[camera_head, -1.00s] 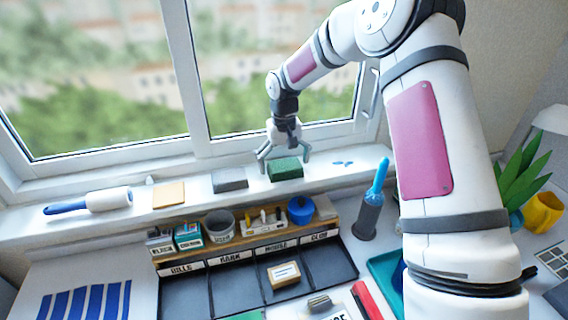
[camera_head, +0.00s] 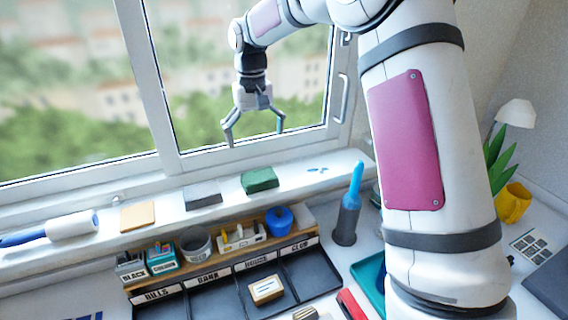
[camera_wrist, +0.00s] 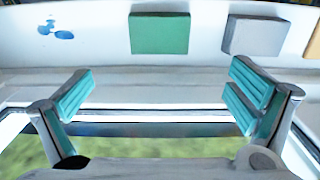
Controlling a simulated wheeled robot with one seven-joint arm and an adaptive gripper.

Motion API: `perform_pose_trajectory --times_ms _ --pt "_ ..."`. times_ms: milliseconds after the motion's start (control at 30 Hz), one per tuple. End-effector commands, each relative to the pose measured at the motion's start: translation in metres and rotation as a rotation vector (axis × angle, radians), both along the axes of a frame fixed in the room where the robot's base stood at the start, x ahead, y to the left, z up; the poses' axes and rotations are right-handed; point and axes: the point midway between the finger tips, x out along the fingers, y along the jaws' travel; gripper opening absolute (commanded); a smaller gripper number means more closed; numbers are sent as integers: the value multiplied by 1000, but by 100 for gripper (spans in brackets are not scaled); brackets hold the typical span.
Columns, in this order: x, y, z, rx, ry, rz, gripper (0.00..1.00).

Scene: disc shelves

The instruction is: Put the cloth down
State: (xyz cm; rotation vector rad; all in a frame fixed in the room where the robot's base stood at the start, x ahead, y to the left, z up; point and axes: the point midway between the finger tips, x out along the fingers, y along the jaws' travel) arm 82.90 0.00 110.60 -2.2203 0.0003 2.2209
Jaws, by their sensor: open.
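The green folded piece (camera_head: 260,181), which looks like the cloth, lies flat on the white window sill (camera_head: 330,180). In the wrist view it is a green rectangle (camera_wrist: 160,33) at the top middle, apart from my fingers. My gripper (camera_head: 255,137) is open and empty in front of the window pane, above the green piece. Its two spread fingers also show in the wrist view (camera_wrist: 162,92) with nothing between them.
A grey block (camera_head: 203,196), a tan block (camera_head: 138,216) and a lint roller (camera_head: 70,225) lie along the sill to the left. Blue spots (camera_head: 317,170) mark the sill to the right. A wooden rack (camera_head: 225,255) with small containers stands below the sill.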

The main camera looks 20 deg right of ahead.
Motion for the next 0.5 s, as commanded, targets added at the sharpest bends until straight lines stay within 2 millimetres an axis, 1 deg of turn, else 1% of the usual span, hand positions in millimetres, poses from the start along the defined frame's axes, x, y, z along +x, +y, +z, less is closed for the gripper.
perform_pose_trajectory --times_ms 67,133,167,233,267,367,500 --pt "-3 1 5 -4 -5 2 100" --pt "-10 2 13 -14 -14 8 100" --pt "-15 3 19 -20 -21 12 100" --pt "-31 5 34 -38 -41 22 100" --pt "-40 5 42 -47 -51 25 100" --pt "-73 7 66 -75 -87 34 100" --pt "-123 6 93 -102 -139 39 100"
